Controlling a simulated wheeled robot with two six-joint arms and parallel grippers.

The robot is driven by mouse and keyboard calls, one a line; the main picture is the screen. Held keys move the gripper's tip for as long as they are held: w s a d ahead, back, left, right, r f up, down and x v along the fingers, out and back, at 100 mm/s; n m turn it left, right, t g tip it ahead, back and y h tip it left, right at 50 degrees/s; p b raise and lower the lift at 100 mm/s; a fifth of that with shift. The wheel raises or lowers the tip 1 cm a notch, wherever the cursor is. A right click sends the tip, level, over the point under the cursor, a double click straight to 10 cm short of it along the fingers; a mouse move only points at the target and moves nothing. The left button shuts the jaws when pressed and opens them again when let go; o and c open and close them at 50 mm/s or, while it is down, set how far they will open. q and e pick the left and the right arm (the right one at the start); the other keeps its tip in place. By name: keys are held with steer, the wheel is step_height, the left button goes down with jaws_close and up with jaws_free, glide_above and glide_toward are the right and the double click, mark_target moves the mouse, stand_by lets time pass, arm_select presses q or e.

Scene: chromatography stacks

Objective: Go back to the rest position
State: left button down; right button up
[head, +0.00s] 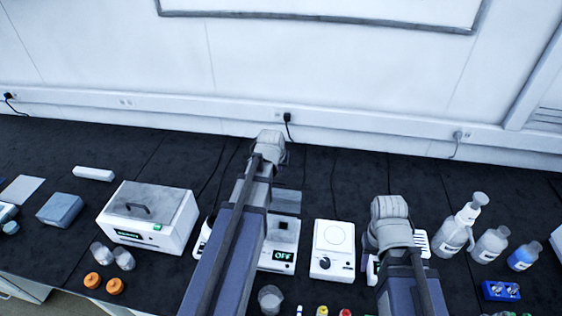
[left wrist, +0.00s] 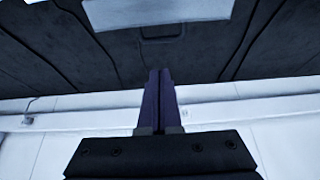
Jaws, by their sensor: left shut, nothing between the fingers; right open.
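My left gripper (left wrist: 159,72) shows in the left wrist view with its two dark purple fingers pressed together and nothing between them.
A white box-shaped instrument (head: 150,217) stands left of my left arm, with orange caps (head: 103,284) in front. A white knob device (head: 333,249) stands between the arms. Bottles (head: 460,229) and a blue rack (head: 500,291) are at the right. The back strip of the black bench is mostly clear.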

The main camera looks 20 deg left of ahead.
arm_select(q)
steer(key=shift+f, duration=0.1)
steer(key=s+d+f+m+g+b, duration=0.1)
steer(key=s+d+f+m+g, duration=0.1)
steer(key=s+d, duration=0.8)
steer(key=s+d+f+m+g+b, duration=0.1)
steer(key=s+d+f+m+g, duration=0.1)
steer(key=s+d, duration=0.8)
steer(key=d+m+g, duration=0.1)
steer(key=d+m, duration=0.1)
steer(key=d, duration=0.2)
steer(key=shift+s+d+f+m+g, duration=0.3)
steer(key=shift+d, duration=0.1)
